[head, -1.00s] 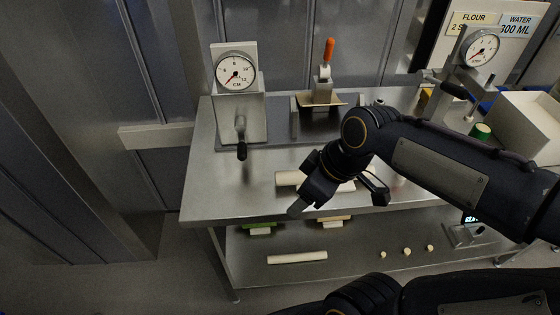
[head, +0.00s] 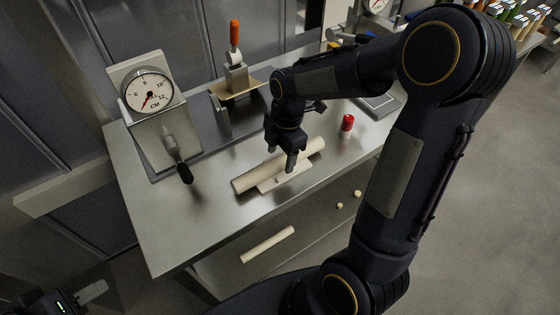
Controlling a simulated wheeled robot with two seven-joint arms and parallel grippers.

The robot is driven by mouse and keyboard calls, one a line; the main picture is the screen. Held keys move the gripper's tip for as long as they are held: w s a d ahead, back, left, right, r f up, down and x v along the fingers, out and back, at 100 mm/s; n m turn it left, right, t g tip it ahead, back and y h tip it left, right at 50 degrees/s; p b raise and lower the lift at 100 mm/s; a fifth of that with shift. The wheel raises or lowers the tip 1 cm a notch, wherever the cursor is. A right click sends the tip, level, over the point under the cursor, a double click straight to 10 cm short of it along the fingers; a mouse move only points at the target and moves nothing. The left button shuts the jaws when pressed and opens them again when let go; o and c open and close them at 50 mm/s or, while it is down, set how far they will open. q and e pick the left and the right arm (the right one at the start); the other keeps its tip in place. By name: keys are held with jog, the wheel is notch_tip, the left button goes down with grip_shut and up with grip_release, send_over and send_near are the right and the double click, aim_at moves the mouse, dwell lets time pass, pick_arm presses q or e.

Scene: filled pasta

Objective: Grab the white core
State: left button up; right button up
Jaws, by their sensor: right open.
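A long cream-white cylinder (head: 250,178) lies on the steel table, slanting up to the right. A flat pale piece (head: 298,176) lies against its front side. My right gripper (head: 282,156) points down over the middle of the cylinder with its fingers apart. It hides part of the cylinder, and I cannot tell whether the fingers touch it. I cannot tell which of the two is the white core. My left gripper (head: 93,291) is at the bottom left corner, partly cut off, away from the table.
A dial gauge marked CM (head: 148,93) with a black handle stands at the table's left. An orange-handled tool (head: 235,70) stands behind the cylinder. A red-and-white cylinder (head: 347,125) stands to the right. The table's front left (head: 170,230) is clear.

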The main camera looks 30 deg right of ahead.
jog(key=shift+a+f, duration=0.1)
jog(key=shift+f, duration=0.5)
jog(key=c, duration=1.2)
